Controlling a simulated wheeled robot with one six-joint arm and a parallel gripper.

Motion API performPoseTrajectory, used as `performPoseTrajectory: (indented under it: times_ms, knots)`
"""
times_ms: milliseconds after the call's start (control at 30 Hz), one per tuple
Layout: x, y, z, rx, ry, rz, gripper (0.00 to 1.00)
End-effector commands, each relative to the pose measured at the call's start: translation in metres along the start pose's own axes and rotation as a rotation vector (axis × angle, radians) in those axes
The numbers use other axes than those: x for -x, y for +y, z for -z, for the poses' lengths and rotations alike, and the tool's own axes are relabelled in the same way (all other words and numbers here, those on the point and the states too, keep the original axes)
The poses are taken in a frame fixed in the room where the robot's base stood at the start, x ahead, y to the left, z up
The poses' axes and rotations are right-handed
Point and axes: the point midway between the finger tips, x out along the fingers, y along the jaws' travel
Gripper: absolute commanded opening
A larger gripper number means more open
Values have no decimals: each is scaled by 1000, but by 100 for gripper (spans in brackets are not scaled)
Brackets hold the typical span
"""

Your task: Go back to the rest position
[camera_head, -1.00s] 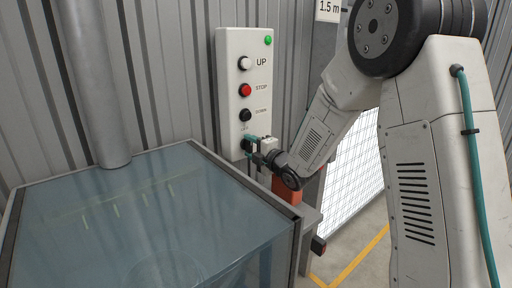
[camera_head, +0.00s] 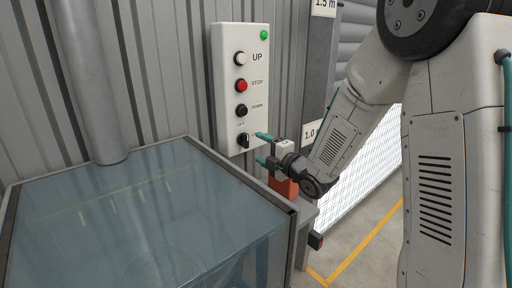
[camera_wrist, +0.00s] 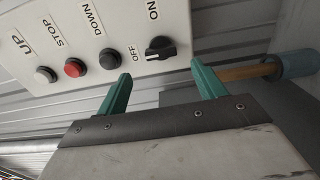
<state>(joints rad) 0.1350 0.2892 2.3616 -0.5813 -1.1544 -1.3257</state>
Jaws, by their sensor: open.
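My gripper (camera_head: 263,148) is open and empty, its two teal fingers apart just to the right of the lower end of the white control panel (camera_head: 229,148). In the wrist view my gripper (camera_wrist: 160,88) has its fingers spread below the panel (camera_wrist: 135,30). The black rotary switch (camera_head: 243,139) sits at the panel's bottom; it also shows in the wrist view (camera_wrist: 160,48) between the OFF and ON labels, apart from the fingers. Above it are the DOWN button (camera_head: 241,110), the red STOP button (camera_head: 241,86) and the white UP button (camera_head: 240,59). A green lamp (camera_head: 264,35) is lit at the top.
A glass-topped box (camera_head: 140,220) fills the lower left, with a grey pipe (camera_head: 92,80) rising behind it. An orange-red block (camera_head: 283,186) is beneath my gripper. A mesh panel (camera_head: 362,165) and a yellow floor line (camera_head: 365,247) are at the right.

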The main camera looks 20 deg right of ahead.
Motion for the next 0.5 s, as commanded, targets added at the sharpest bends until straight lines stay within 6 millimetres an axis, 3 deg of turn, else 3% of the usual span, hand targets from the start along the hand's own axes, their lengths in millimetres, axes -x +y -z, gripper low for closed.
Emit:
performPoseTrajectory:
  times_ms: [500]
  knots:
    - [2, -1, 0, -22, 0, 3, 69]
